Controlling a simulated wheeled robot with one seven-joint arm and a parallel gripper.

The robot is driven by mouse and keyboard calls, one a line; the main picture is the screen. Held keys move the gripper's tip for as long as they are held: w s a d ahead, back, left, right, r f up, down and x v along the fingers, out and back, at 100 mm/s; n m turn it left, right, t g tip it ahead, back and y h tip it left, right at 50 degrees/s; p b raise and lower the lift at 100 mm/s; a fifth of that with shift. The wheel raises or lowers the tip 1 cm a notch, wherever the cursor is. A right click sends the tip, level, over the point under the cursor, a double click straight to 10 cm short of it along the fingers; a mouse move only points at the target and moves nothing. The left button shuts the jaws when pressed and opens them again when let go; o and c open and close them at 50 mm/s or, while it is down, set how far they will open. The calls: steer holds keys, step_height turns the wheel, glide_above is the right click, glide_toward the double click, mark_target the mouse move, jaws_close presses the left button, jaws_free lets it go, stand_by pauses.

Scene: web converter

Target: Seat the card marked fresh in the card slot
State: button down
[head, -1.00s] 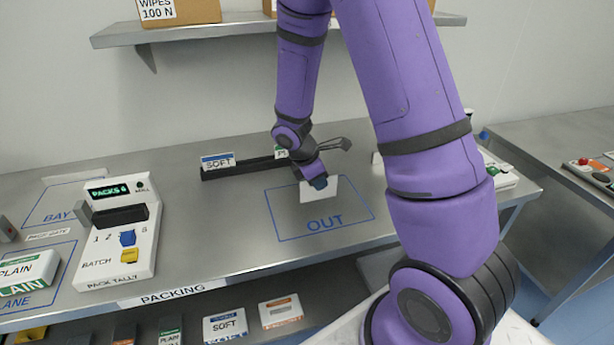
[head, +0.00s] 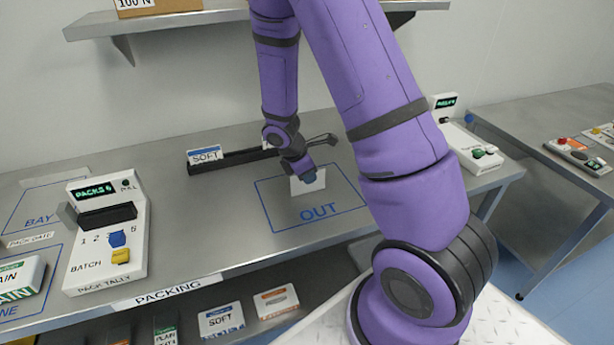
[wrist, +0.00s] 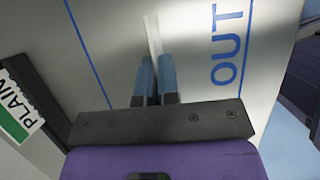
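My gripper (head: 309,177) is shut on a white card (head: 308,186) and holds it upright over the blue OUT outline (head: 319,212) on the packing bench. In the wrist view the card (wrist: 153,36) shows nearly edge-on between my two blue fingers (wrist: 155,72). No marking is readable on its visible side, so I cannot tell whether it says fresh. A long black card rack (head: 232,160) lies behind, to the left, with a SOFT card (head: 205,154) standing in it. A PLAIN card (wrist: 15,108) stands in the rack in the wrist view. I cannot identify the card slot for certain.
A PACK TALLY unit (head: 108,240) with a dark recess stands at the left of the bench. Another unit with a display (head: 468,145) stands at the right end. A wall shelf (head: 210,18) hangs above. Bench surface between the tally unit and OUT is clear.

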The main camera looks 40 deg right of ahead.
steer(key=shift+f, duration=0.1)
steer(key=c, duration=1.4)
jaws_free()
steer(key=shift+o, duration=0.2)
